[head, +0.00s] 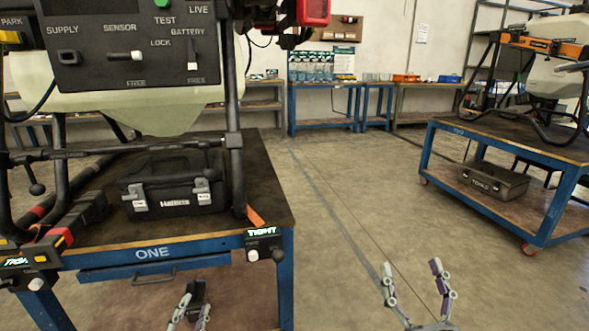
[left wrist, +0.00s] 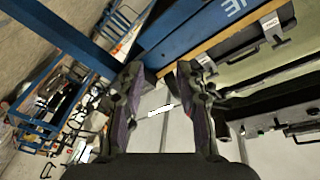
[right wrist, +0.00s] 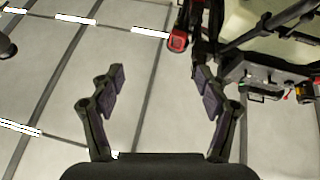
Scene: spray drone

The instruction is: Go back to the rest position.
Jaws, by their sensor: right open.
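My left gripper (head: 189,314) is low in the head view, in front of table ONE's right part. Its fingers stand apart with nothing between them in the left wrist view (left wrist: 160,75). My right gripper (head: 414,276) is over the bare floor right of the table. It is open and empty, and its spread fingers also show in the right wrist view (right wrist: 160,76). The spray drone (head: 150,112) stands on table ONE (head: 190,245), with a dark switch panel (head: 100,58) at its front. Its top is cut off by the frame.
A black case (head: 172,186) lies under the drone. Small "TIGHT" boxes with knobs (head: 263,240) sit at the table's front corners. A blue cart (head: 495,160) with another drone and a grey case (head: 495,181) stands right. Floor between is clear; benches line the back.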

